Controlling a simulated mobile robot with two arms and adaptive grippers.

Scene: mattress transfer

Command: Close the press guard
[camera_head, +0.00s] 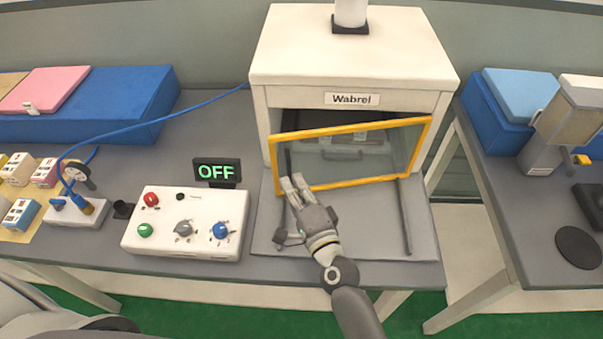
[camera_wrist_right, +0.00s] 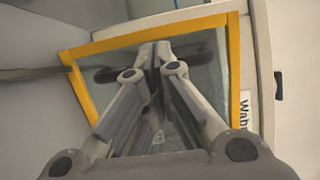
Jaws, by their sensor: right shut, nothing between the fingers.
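The press (camera_head: 353,50) is a white box labelled "Wabrel" with an open front bay. Its guard (camera_head: 361,184) is a clear panel in a yellow frame, standing tilted across the front of the bay on the grey press base. The guard's yellow frame (camera_wrist_right: 150,37) also shows in the right wrist view, behind the fingers. My right gripper (camera_head: 294,181) is shut and empty, with its fingertips at the guard's lower left corner; whether they touch it I cannot tell. In the right wrist view the fingertips (camera_wrist_right: 160,48) are together before the pane. My left gripper is not in view.
A control box (camera_head: 187,225) with knobs and buttons stands left of the press, below a display reading "OFF" (camera_head: 217,171). A gauge unit (camera_head: 77,211) with a blue hose sits further left. A second table (camera_head: 535,215) stands at the right, beyond a gap.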

